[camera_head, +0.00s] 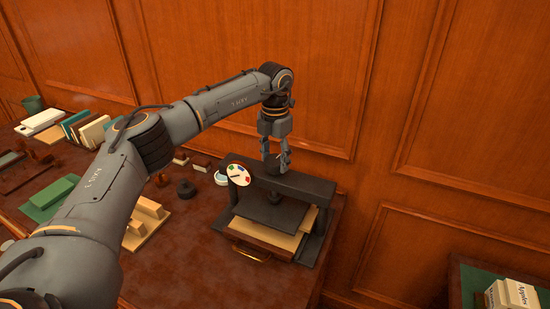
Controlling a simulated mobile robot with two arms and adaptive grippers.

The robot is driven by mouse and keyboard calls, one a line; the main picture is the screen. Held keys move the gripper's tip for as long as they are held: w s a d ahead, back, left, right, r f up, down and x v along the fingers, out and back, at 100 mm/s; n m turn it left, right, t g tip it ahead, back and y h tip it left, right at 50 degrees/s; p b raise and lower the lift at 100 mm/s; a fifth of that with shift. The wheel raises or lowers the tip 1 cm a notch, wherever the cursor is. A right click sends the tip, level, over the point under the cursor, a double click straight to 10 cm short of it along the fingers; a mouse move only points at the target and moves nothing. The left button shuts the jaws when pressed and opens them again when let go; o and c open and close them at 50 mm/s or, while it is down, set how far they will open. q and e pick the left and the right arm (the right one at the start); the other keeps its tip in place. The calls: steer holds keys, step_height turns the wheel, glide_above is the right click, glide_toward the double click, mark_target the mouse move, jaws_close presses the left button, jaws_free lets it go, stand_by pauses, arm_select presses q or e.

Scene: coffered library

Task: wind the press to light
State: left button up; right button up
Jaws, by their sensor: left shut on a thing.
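The press (318,189) is a dark frame at the right end of the table, with a dark plate (268,214) above pale boards (262,230). A round white dial (238,174) with coloured marks and a pointer sits at its upper left. My left gripper (275,168) points down over the top of the press, its fingers shut on the press's screw top. The fingers hide most of what they hold. My right gripper is not in view.
On the table to the left are wooden blocks (146,222), upright books (92,131), a green board (50,198) and a dark ring (186,189). A panelled wall (330,70) stands close behind. Boxes (512,295) sit on a green surface at the lower right.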

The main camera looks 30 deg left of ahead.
mark_target(275, 160)
arm_select(q)
steer(key=shift+m, duration=1)
steer(key=o, duration=1.2)
steer(key=shift+c, duration=0.2)
steer(key=shift+r, duration=0.15)
step_height(275, 160, up, 12)
